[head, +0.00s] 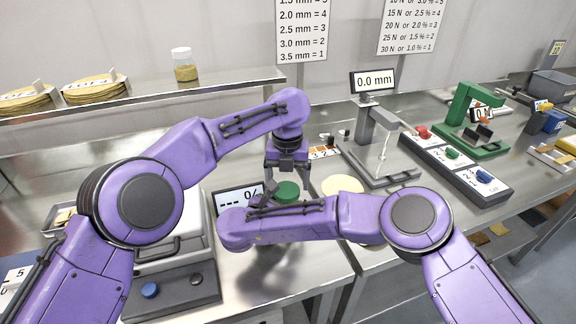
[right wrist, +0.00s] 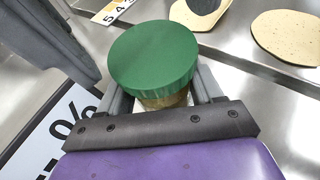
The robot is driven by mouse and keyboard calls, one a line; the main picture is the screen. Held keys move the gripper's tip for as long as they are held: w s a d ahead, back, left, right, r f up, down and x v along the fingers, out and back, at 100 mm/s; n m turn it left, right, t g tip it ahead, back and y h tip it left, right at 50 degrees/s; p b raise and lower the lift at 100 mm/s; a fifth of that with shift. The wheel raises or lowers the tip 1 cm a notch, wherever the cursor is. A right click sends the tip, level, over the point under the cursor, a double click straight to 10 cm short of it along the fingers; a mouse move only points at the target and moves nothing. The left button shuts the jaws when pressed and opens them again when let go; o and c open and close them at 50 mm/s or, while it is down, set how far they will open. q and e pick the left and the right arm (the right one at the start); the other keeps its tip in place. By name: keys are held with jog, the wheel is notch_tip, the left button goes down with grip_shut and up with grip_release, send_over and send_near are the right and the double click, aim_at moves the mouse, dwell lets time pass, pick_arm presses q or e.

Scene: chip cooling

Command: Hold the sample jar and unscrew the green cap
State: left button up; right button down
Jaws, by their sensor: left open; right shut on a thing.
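The green cap (head: 287,191) sits on the sample jar, below my left gripper in the head view. The cap also shows from above in the right wrist view (right wrist: 153,55), with a strip of the jar (right wrist: 165,101) under its rim. My right gripper (right wrist: 168,96) is shut around the jar below the cap, one finger on each side. In the head view my right forearm hides that gripper and most of the jar. My left gripper (head: 287,172) points down over the cap, its fingers open; I cannot tell whether they touch it.
A display with a % sign (head: 238,198) stands left of the jar. A round chip (head: 343,185) lies to the right. A gauge reading 0.0 mm (head: 373,81) and a panel of coloured buttons (head: 455,165) stand farther right. A shelf behind holds another jar (head: 185,67).

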pick_arm(q)
jog(key=shift+f, duration=0.95)
